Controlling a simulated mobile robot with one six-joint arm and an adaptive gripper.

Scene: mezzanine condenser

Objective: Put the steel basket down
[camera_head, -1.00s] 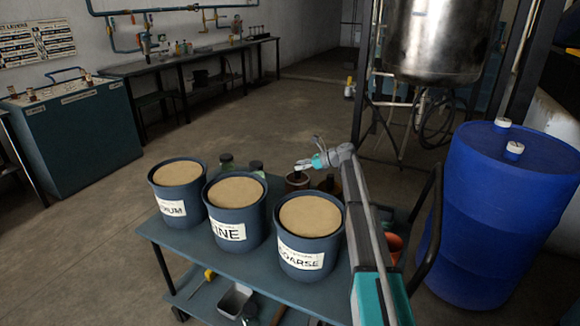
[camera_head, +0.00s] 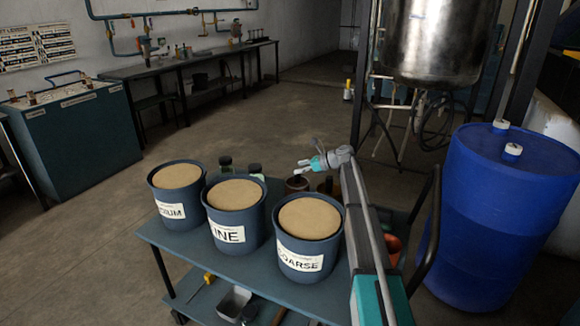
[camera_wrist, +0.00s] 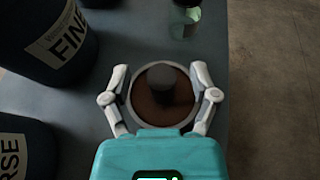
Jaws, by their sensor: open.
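My gripper (camera_head: 303,167) is open above the far side of the blue cart. In the wrist view its two fingers (camera_wrist: 160,72) stand apart on either side of a round, pale-rimmed vessel (camera_wrist: 161,119) with a brown inside and a dark cylinder at its middle. This vessel appears as a small brown pot (camera_head: 296,184) below the gripper in the head view. Whether it is the steel basket, and whether the fingers touch it, I cannot tell. A grey metal bin (camera_head: 235,301) sits on the cart's lower shelf, apart from the gripper.
Three sand-filled blue buckets, medium (camera_head: 178,190), fine (camera_head: 237,212) and coarse (camera_head: 308,238), stand on the cart top (camera_head: 205,247). Green-tinted bottles (camera_head: 255,171) stand behind them. A blue drum (camera_head: 500,220) is at right. Open floor lies beyond the cart.

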